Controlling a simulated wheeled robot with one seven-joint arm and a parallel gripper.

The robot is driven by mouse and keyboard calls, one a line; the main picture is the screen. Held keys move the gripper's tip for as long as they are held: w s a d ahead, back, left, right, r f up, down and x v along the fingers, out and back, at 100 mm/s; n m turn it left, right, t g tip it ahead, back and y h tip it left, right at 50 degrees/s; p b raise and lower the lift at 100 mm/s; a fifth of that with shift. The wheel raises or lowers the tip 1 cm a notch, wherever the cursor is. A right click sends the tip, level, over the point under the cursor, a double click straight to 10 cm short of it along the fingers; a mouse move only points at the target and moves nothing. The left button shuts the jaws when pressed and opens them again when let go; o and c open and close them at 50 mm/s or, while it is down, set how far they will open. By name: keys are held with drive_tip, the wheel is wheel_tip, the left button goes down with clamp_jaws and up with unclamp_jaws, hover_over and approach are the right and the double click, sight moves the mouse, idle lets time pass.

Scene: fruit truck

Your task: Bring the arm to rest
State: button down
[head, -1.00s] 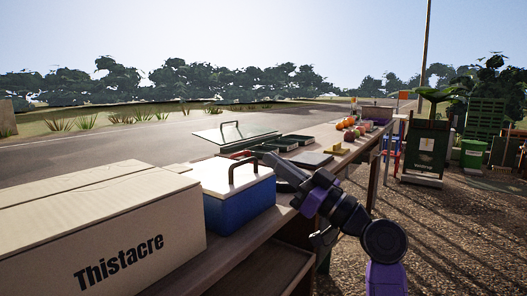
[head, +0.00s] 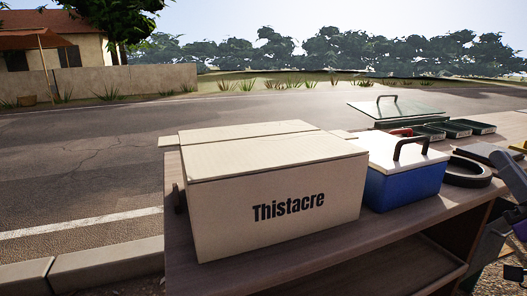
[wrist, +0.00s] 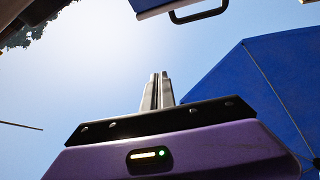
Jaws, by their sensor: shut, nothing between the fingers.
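My gripper (wrist: 160,90) shows in the wrist view with its two grey fingers together, pointing up the picture against the sky. Nothing shows between them. In the head view only part of my arm shows at the right edge, beside the wooden counter (head: 310,268); the fingers cannot be made out there.
A large cardboard box (head: 225,220) marked "Thistacre" stands on the counter. To its right are a blue cool box (head: 400,188) with a white lid, a dark ring (head: 468,180) and several dark trays. A blue panel (wrist: 260,90) fills the wrist view's right side.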

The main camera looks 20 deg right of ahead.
drive_tip(key=s+a+f+m+g+h, duration=0.25)
drive_tip(key=a+f, duration=0.35)
drive_tip(key=f, duration=0.5)
drive_tip(key=s+a+f+m+g+h, duration=0.1)
drive_tip(key=s+a+f+g, duration=0.15)
drive_tip(key=a+f, duration=0.55)
drive_tip(key=s+a+f+n+g+y, duration=0.3)
drive_tip(key=s+a+f+n+y, duration=0.65)
drive_tip(key=s+a+f, duration=0.8)
wheel_tip(320, 180, up, 34)
drive_tip(key=a+y+p, duration=0.1)
drive_tip(key=a+p, duration=0.1)
drive_tip(key=p, duration=3)
drive_tip(key=shift+s, duration=0.15)
drive_tip(key=shift+f, duration=0.1)
